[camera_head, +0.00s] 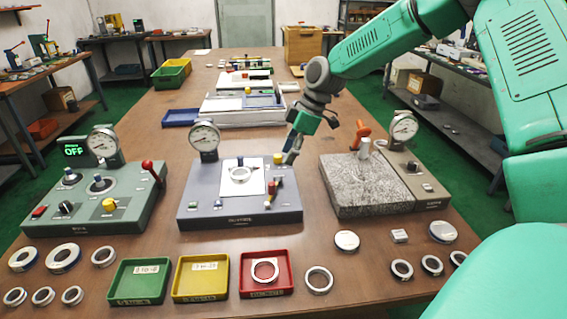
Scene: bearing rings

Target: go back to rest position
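My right arm comes in from the right, and its gripper (291,157) hangs over the right edge of the middle grey gauge station (215,192). The fingers are small and point down; I cannot tell whether they are open or shut. Another ring (265,271) lies in the red tray (246,262). My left gripper is not in view.
A green station (130,207) with a dial stands left, and a granite block (365,190) with a dial right. Green (124,291) and yellow (185,290) trays are at the front. Loose rings lie on both sides. White equipment (235,116) stands behind.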

